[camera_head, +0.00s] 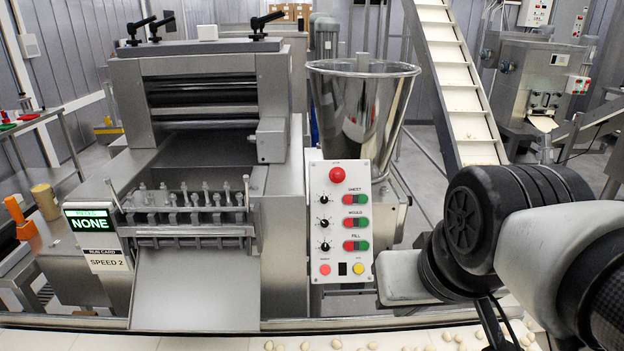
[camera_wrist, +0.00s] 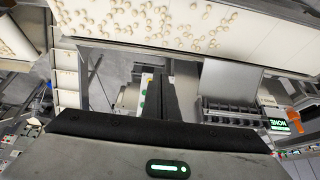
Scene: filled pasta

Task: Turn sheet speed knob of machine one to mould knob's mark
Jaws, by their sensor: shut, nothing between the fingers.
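The white control panel (camera_head: 339,222) of the machine faces me in the head view. It has three black knobs in a column at its left: the sheet knob (camera_head: 323,199) on top, the mould knob (camera_head: 323,223) below it and a fill knob (camera_head: 323,246) lowest. Each has a green and red switch to its right. The knobs' pointers and marks are too small to read. My gripper (camera_wrist: 163,82) is shut and empty in the wrist view, apart from the panel, which is partly hidden behind the fingers there. My arm is right of the panel in the head view.
A red button (camera_head: 337,174) tops the panel; red and yellow buttons sit at its bottom. A steel hopper (camera_head: 362,105) stands behind it. A display reading NONE (camera_head: 90,221) is above a SPEED 2 card (camera_head: 105,262). A conveyor (camera_wrist: 190,22) with pasta runs along the front.

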